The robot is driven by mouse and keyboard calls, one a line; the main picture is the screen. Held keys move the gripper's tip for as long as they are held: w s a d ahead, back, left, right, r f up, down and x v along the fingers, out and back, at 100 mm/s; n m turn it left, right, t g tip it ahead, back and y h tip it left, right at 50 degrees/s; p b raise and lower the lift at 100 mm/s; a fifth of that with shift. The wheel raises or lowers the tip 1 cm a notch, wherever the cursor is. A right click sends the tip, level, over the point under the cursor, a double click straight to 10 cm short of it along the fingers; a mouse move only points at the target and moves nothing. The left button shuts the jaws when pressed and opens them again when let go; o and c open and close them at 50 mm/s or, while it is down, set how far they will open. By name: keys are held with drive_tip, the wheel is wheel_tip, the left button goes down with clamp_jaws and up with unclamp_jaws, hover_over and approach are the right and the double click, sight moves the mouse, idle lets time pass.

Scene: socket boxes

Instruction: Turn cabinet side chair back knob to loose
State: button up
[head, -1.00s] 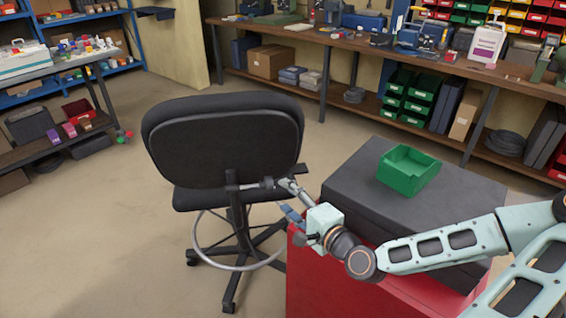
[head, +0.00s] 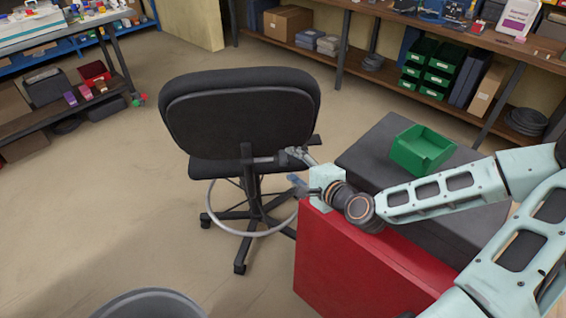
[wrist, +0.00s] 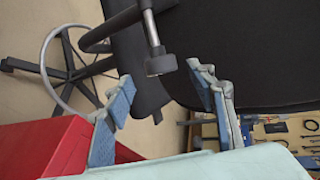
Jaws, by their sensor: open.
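The black office chair (head: 240,120) stands with its backrest turned toward me. My gripper (wrist: 160,88) is open, with one blue-padded finger on each side of the knob's end in the wrist view. The fingertips look close to the knob, with visible gaps; I cannot tell whether they reach around it in depth. In the head view my gripper (head: 297,168) is beside the rod's end, above the red cabinet's edge.
The red cabinet (head: 345,262) with a dark grey top stands right of the chair, under my arm. A green bin (head: 422,150) sits on it. A grey round bin (head: 150,306) is at the bottom edge. Floor left of the chair is clear.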

sight(283, 159)
drive_tip(key=x, duration=0.6)
drive_tip(key=shift+w+a, duration=0.1)
drive_tip(key=shift+w, duration=0.15)
drive_tip(key=shift+c, duration=0.2)
drive_tip(key=c, duration=1.1)
drive_tip(key=shift+f, duration=0.1)
drive_tip(key=shift+c, duration=0.2)
drive_tip(key=shift+b, duration=0.45)
